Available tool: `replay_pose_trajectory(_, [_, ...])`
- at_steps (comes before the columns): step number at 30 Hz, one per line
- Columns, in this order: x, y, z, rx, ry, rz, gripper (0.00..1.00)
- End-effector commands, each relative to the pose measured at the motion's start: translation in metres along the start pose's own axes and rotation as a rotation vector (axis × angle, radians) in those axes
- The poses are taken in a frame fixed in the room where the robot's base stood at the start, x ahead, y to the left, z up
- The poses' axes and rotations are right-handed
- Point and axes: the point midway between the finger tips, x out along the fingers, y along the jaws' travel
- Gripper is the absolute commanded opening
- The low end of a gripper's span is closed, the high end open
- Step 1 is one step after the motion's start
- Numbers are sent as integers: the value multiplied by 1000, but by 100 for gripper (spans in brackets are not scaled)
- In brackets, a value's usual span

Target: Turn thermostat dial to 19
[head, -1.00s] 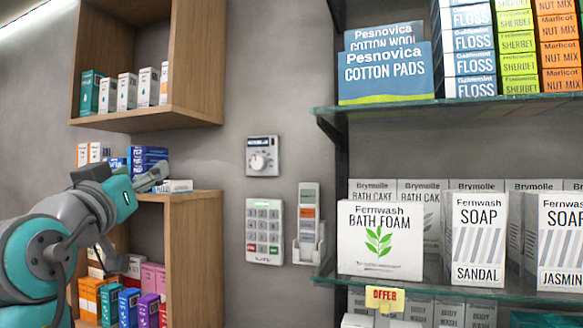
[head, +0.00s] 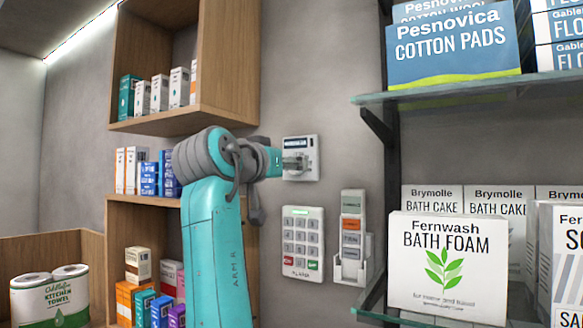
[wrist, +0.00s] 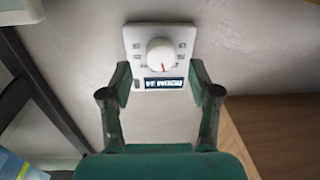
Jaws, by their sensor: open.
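The thermostat (head: 301,158) is a white wall plate with a small dark display; my gripper covers part of it in the head view. In the wrist view the thermostat (wrist: 160,58) shows whole, with a round white dial (wrist: 161,54) bearing a red pointer mark and small printed marks around it. The display text is too blurred to read. My gripper (wrist: 158,78) is open, its two fingers spread on either side of the display and dial, with nothing between them. In the head view my gripper (head: 295,162) is close to the thermostat; I cannot tell whether it touches.
Wooden shelves (head: 185,121) with small boxes stand left. Glass shelves (head: 450,90) with cotton pads and bath foam (head: 448,262) stand right.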

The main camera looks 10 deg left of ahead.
Motion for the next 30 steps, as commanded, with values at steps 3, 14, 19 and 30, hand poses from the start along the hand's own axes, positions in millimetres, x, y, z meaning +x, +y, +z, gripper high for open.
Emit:
replay_pose_trajectory(3, [15, 1, -1, 0, 0, 2, 62])
replay_pose_trajectory(14, [26, 0, 0, 1, 1, -1, 62])
replay_pose_trajectory(19, [26, 0, 0, 1, 1, -1, 47])
replay_pose_trajectory(30, [26, 0, 0, -5, 1, 0, 2])
